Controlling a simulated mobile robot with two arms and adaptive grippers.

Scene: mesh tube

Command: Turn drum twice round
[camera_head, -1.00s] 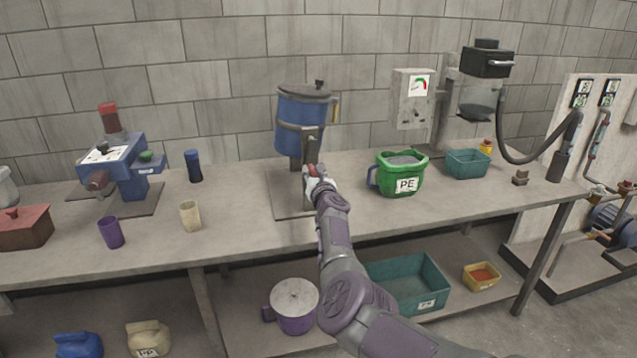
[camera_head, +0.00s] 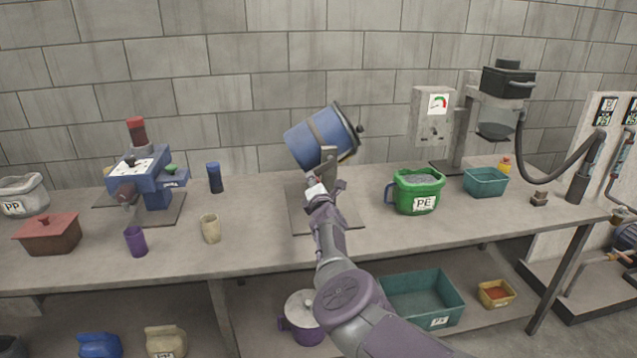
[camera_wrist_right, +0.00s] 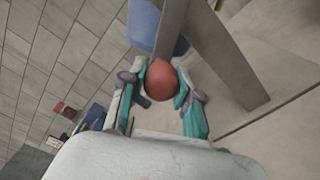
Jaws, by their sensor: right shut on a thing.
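The blue drum (camera_head: 319,136) sits on its stand on the bench, tipped over so its lidded end points to the right and slightly up. It has a grey band around its middle. In the right wrist view the drum (camera_wrist_right: 152,28) shows only in part behind the grey stand post (camera_wrist_right: 215,50). My right gripper (camera_head: 318,190) is in front of the stand. In the wrist view its teal fingers (camera_wrist_right: 164,84) are shut on a red knob (camera_wrist_right: 160,78), one finger on each side. My left gripper is not in view.
A green PE jug (camera_head: 418,192) and a teal bin (camera_head: 485,182) stand right of the drum. A beige cup (camera_head: 210,229), a purple cup (camera_head: 136,241) and a blue machine (camera_head: 150,180) stand left. The bench front (camera_head: 280,250) is clear.

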